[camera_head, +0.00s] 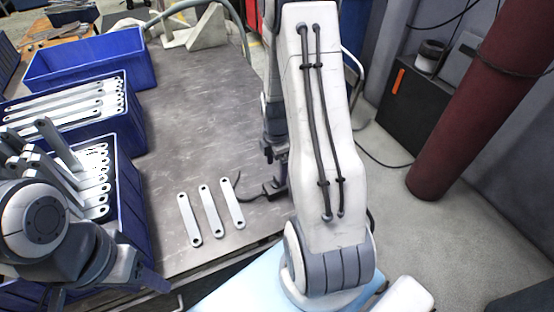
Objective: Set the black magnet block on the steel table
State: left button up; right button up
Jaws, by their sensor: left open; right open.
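The steel table (190,110) is a grey, scuffed top running up the middle of the view. I cannot make out a black magnet block; my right arm covers part of the table's right side. My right gripper (262,190) is low over that side, open, to the right of three flat brackets, and partly hidden by my arm. My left gripper (148,278) is open at the lower left, by the table's front left edge and a blue bin. I see nothing held in it.
Three galvanized brackets (210,212) lie side by side on the table. An empty-looking blue bin (88,62) stands at the back left; bins of brackets (124,190) stand in front of it. The table's middle is clear. A dark red cylinder (478,110) stands at the right.

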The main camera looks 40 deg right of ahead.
jog(key=shift+r, duration=1.75)
jog(key=s+a+r+m, duration=0.15)
jog(key=a+r, duration=0.25)
jog(key=a, duration=0.5)
jog(key=a+r+m, duration=0.2)
jog(key=a+r, duration=0.3)
jog(key=a, duration=0.4)
jog(key=s+a+r+m, duration=0.2)
jog(key=s+a, duration=0.3)
jog(key=s, duration=0.2)
jog(key=s+a+r+m+y, duration=0.1)
jog(key=s+a+r+m, duration=0.1)
jog(key=s+a, duration=0.4)
jog(key=shift+s+r, duration=0.75)
jog(key=shift+s, duration=0.35)
jog(key=shift+a+m, duration=0.1)
jog(key=shift+m, duration=0.15)
jog(key=shift+w+r+p, duration=0.1)
jog(key=shift+r+p, duration=0.65)
